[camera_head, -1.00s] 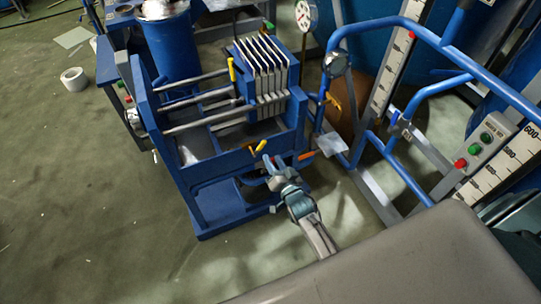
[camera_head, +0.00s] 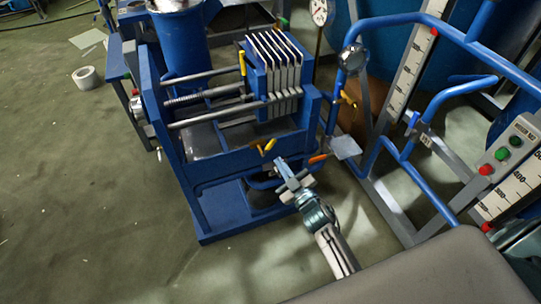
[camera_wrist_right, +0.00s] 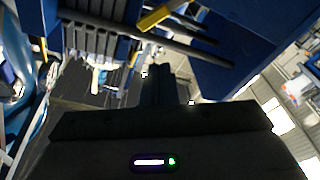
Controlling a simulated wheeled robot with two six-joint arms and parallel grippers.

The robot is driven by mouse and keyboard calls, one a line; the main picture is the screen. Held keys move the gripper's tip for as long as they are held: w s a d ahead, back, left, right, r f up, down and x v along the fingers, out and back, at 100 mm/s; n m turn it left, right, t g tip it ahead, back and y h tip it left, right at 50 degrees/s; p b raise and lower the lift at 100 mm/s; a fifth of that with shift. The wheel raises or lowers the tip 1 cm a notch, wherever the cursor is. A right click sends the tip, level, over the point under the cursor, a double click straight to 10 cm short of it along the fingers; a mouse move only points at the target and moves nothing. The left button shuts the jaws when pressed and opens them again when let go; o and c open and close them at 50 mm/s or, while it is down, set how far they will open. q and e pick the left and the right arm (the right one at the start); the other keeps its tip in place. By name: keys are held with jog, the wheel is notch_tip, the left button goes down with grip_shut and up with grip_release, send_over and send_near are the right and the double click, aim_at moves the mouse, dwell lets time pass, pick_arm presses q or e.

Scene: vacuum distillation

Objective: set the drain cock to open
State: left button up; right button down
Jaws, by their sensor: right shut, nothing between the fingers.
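A blue filter-press frame stands in the middle of the head view. A small yellow lever (camera_head: 268,147) sits on its front beam and looks like the drain cock, but I cannot be sure. An orange-tipped handle (camera_head: 318,158) is just right of it. My right gripper (camera_head: 280,162) is shut and empty, its tips just below and right of the yellow lever, with a small gap as seen from the head. In the right wrist view the shut fingers (camera_wrist_right: 157,82) point toward the blue frame, and a yellow lever (camera_wrist_right: 155,17) shows beyond them. My left gripper is out of view.
The press's plate stack (camera_head: 277,65) and a taller yellow lever (camera_head: 242,63) rise behind. Blue pipe rails (camera_head: 385,150) with another yellow handle (camera_head: 348,98) stand to the right. A control box with buttons (camera_head: 503,153) is at far right.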

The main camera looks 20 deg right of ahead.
aim_at(268, 148)
jog(key=w+n, duration=0.2)
jog(key=w+a+n+y+b, duration=0.1)
jog(key=w+n, duration=0.1)
jog(key=w, duration=0.1)
jog(key=w+n+y+b, duration=0.1)
jog(key=w+n, duration=0.1)
jog(key=w, duration=0.1)
jog(key=shift+w+a+f+n, duration=0.15)
jog(key=shift+a+n, duration=0.05)
jog(key=shift+n, duration=0.2)
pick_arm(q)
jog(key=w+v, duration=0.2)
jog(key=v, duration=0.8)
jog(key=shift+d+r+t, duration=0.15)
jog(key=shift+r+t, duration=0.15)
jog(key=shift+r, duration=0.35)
pick_arm(e)
jog(key=shift+d+f, duration=0.2)
jog(key=shift+d, duration=0.1)
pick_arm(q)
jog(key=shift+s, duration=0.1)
pick_arm(e)
jog(key=shift+d, duration=0.15)
